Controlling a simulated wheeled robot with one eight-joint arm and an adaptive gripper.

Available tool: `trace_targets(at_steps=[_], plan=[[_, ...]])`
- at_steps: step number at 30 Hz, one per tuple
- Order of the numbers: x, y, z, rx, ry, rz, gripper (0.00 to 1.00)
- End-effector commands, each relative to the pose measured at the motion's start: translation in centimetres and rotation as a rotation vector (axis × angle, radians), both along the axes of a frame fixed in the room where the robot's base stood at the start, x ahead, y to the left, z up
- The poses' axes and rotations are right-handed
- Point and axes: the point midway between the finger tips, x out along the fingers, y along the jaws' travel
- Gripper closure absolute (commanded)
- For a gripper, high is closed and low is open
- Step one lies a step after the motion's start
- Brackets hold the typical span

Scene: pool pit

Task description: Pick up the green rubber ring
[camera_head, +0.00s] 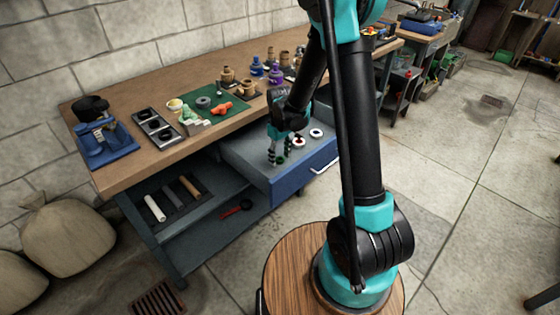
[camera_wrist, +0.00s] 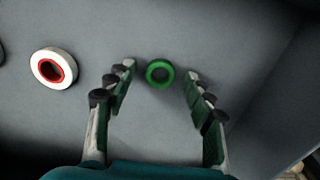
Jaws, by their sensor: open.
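The green rubber ring (camera_wrist: 160,73) lies flat on the grey bottom of the open drawer (camera_head: 250,158). In the wrist view it sits between and slightly beyond the tips of my open gripper (camera_wrist: 158,76), with a gap on each side. In the head view my gripper (camera_head: 278,158) reaches down into the drawer. There the ring (camera_head: 281,160) shows only as a small green patch beside the fingers, partly hidden.
A white ring with a red centre (camera_wrist: 53,68) lies left of the green ring in the wrist view. The drawer's blue front (camera_head: 305,172) and its walls bound the space. The workbench top (camera_head: 150,90) above holds several tools and jars.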

Motion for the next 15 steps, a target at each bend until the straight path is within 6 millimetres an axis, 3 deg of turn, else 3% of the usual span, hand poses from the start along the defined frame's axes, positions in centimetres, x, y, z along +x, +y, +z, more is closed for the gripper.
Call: trace_targets(at_steps=[7,15], plan=[[-0.01,0.00,-0.14,0.000,0.000,0.000,0.47],[-0.01,0.00,-0.12,0.000,0.000,0.000,0.81]])
